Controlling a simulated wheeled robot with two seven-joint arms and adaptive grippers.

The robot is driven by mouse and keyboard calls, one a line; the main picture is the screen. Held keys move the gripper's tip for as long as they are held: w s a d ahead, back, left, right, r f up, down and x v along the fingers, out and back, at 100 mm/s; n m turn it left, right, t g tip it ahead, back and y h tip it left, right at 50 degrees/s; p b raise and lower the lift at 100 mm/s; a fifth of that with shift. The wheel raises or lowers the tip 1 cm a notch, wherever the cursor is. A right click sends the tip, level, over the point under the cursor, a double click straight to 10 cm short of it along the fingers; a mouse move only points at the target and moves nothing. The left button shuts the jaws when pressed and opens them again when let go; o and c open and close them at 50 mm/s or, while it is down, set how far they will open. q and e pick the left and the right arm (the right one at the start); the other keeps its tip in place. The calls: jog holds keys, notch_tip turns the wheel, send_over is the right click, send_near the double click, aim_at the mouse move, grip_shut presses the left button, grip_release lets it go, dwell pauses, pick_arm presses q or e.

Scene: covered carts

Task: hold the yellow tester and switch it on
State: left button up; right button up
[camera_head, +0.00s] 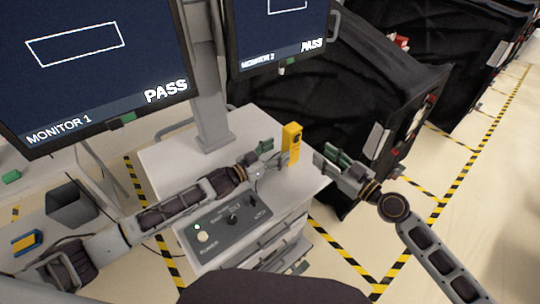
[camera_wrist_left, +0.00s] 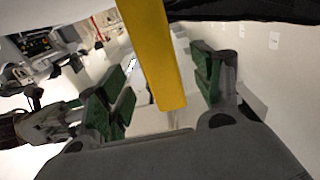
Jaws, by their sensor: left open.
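The yellow tester (camera_head: 291,143) stands upright near the right side of the white cart top, with a dark spot near its upper end. In the left wrist view the tester (camera_wrist_left: 155,55) reaches down between the two green-padded fingers. My left gripper (camera_head: 268,156) is just left of the tester in the head view; its jaws are open, with gaps beside the tester (camera_wrist_left: 160,95). My right gripper (camera_head: 335,162) is to the right of the tester, past the cart edge, with its fingers pointing toward it. Its fingers appear spread and hold nothing visible. The tester's switch cannot be made out.
The white cart (camera_head: 180,150) carries a grey control box (camera_head: 235,222) with knobs under my left arm. Monitor 1 (camera_head: 95,60) and monitor 2 (camera_head: 280,35) stand behind, both reading PASS. Black-covered carts (camera_head: 300,105) stand close behind the tester. A dark bin (camera_head: 72,203) is at left.

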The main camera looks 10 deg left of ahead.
aim_at(285, 147)
pick_arm(q)
jog(key=shift+x, duration=3.45)
jog(key=shift+c, duration=0.5)
